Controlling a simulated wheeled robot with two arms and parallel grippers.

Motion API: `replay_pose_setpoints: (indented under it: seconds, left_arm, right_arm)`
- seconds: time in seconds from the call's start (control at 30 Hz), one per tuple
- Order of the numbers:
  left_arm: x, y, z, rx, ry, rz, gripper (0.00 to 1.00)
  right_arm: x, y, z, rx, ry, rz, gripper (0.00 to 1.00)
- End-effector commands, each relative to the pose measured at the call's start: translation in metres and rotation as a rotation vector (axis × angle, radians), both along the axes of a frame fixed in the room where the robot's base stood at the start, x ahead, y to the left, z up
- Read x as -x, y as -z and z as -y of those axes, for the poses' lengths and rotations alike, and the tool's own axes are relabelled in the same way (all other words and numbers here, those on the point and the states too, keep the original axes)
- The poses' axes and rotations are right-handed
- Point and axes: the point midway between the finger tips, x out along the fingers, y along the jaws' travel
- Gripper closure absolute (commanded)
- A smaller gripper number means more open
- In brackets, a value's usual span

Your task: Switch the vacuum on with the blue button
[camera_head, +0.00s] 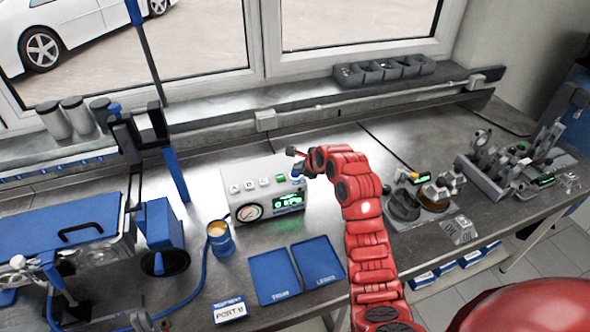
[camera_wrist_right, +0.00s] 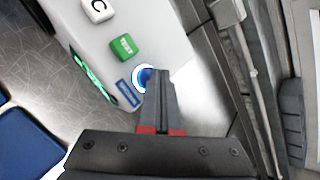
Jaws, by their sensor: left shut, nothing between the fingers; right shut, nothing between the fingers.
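The vacuum box (camera_head: 240,184) is light grey, with a round gauge (camera_head: 249,212) and a green display (camera_head: 287,202) that appears to read 0 kPa. The blue button (camera_head: 297,179) is at the right end of its row of buttons. In the right wrist view the blue button (camera_wrist_right: 143,77) has a bright ring and is partly hidden by the fingers. My right gripper (camera_wrist_right: 160,73) is shut and empty, its tips over the button's edge; I cannot tell whether they touch it. In the head view my right gripper (camera_head: 301,166) is at that corner. My left gripper is not in view.
A green button (camera_wrist_right: 124,47) sits beside the blue one. Two blue trays (camera_head: 296,271) and a cup (camera_head: 220,238) stand before the box. A blue-and-grey machine (camera_head: 85,235) is at left. Parts (camera_head: 420,192) and a rack (camera_head: 515,165) stand at right.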

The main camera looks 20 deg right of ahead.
Motion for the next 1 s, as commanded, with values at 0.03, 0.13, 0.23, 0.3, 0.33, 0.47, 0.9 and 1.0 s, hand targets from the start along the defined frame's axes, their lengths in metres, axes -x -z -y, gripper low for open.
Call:
replay_pose_setpoints:
  seconds: [0.03, 0.13, 0.23, 0.3, 0.33, 0.47, 0.9, 1.0]
  left_arm:
    - [0.0, 0.0, 0.0, 0.0, 0.0, 0.0, 1.0]
    - [0.0, 0.0, 0.0, 0.0, 0.0, 0.0, 1.0]
    - [0.0, 0.0, 0.0, 0.0, 0.0, 0.0, 1.0]
    - [0.0, -0.003, 0.0, 0.0, 0.0, 0.0, 1.0]
    - [0.0, -0.004, 0.0, 0.0, 0.0, 0.0, 1.0]
    - [0.0, -0.014, 0.0, 0.0, 0.0, 0.0, 1.0]
    - [0.0, -0.039, 0.0, 0.0, 0.0, 0.0, 1.0]
    - [0.0, -0.038, 0.0, 0.0, 0.0, 0.0, 1.0]
  right_arm:
    - [0.0, 0.0, 0.0, 0.0, 0.0, 0.0, 1.0]
    - [0.0, 0.001, 0.0, 0.0, 0.0, 0.0, 1.0]
    - [0.0, 0.0, 0.0, 0.0, 0.0, 0.0, 1.0]
    - [0.0, -0.003, 0.0, -0.001, -0.001, 0.001, 1.0]
    - [0.0, -0.005, 0.0, -0.001, -0.001, 0.001, 1.0]
    - [0.0, -0.018, 0.0, -0.001, -0.001, 0.0, 1.0]
    - [0.0, -0.061, 0.001, 0.001, 0.001, 0.002, 1.0]
    - [0.0, -0.06, 0.001, 0.0, 0.001, 0.001, 1.0]
